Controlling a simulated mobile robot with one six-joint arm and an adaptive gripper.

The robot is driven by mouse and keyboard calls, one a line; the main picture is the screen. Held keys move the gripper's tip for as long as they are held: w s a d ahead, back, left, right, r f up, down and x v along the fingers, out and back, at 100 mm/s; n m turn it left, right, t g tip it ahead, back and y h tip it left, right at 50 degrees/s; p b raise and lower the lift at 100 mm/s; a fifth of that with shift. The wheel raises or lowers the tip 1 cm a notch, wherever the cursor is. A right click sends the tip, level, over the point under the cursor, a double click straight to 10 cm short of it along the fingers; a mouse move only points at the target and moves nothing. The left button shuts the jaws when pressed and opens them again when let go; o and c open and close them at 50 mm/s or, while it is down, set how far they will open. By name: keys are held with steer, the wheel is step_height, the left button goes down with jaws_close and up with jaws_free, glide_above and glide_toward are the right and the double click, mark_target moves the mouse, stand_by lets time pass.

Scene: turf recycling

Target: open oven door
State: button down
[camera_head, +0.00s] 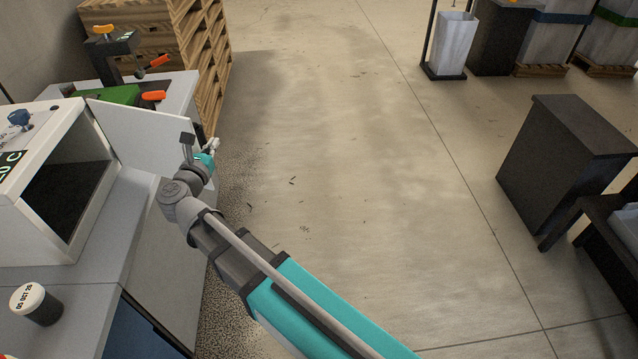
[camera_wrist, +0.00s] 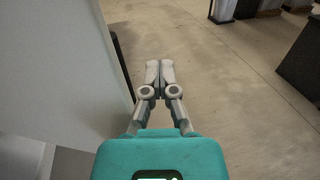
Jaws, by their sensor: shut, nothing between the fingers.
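The oven (camera_head: 62,180) is a white box on the grey counter at the left, with a dark interior showing. Its white door (camera_head: 140,132) stands swung open, sticking out from the far side of the opening toward the right. My gripper (camera_head: 213,146) is at the outer end of the door, on its right side. In the wrist view my gripper (camera_wrist: 159,68) is shut and empty, with its fingertips together. The pale door panel (camera_wrist: 65,65) fills the left of that view, with a dark handle (camera_wrist: 122,65) at its edge. Whether the fingers touch the door I cannot tell.
A jar with a white lid (camera_head: 34,301) stands on the counter's near part. Behind the door are a green item (camera_head: 112,96) and a clamp-like tool (camera_head: 112,50). Wooden pallets (camera_head: 200,60) stand beyond. A black cabinet (camera_head: 560,160) is at right. The middle floor is clear.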

steer(key=s+a, duration=0.3)
steer(key=s, duration=1)
steer(key=w+d+r+n+g+y, duration=0.1)
steer(key=w+d+n+y, duration=0.1)
steer(key=w+n+y, duration=0.7)
steer(key=w+d+n+g+y, duration=0.15)
steer(key=w+n+y, duration=0.25)
steer(key=n, duration=1)
steer(key=d+f+n+g+h, duration=0.3)
steer(key=d+f+n+g, duration=0.2)
steer(key=d, duration=0.8)
steer(key=d+f+n+g+h, duration=0.3)
steer(key=d+f+n+g, duration=0.2)
steer(key=d+f+n, duration=0.3)
steer(key=d+f, duration=0.3)
steer(key=d, duration=0.3)
steer(key=shift+s+f+p, duration=0.2)
steer(key=shift+s+p, duration=0.05)
steer(key=shift+p, duration=0.05)
